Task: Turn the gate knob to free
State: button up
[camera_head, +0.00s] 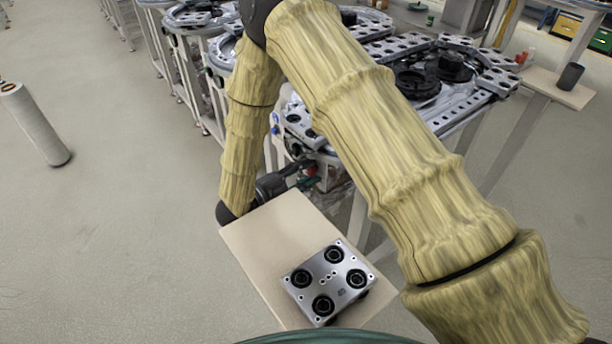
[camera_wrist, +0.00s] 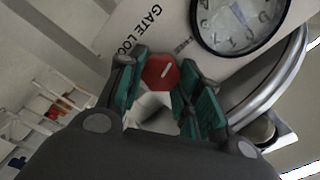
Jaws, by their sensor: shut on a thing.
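The gate knob (camera_wrist: 161,72) is a red many-sided knob with a pale pointer line, on a light panel (camera_wrist: 150,45) lettered "GATE LOC…", the rest of the word hidden. In the wrist view my gripper (camera_wrist: 158,80) has its green-padded fingers on either side of the knob and is shut on it. In the head view my gripper (camera_head: 305,175) reaches to the side of the ring track's frame, where a small red spot of the knob (camera_head: 312,171) shows beside the fingers. The pointer slants up to the right in the wrist view.
A round dial gauge (camera_wrist: 240,22) sits close right of the knob. A beige board (camera_head: 260,240) carrying a metal plate with black round parts (camera_head: 328,282) lies below my arm. A pale post (camera_head: 35,125) stands on open floor at left.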

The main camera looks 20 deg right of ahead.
jog(key=shift+f+m+b, duration=0.15)
jog(key=shift+m+b, duration=0.5)
jog(key=shift+m, duration=0.75)
jog(key=o, duration=1)
jog(key=v, duration=1.2)
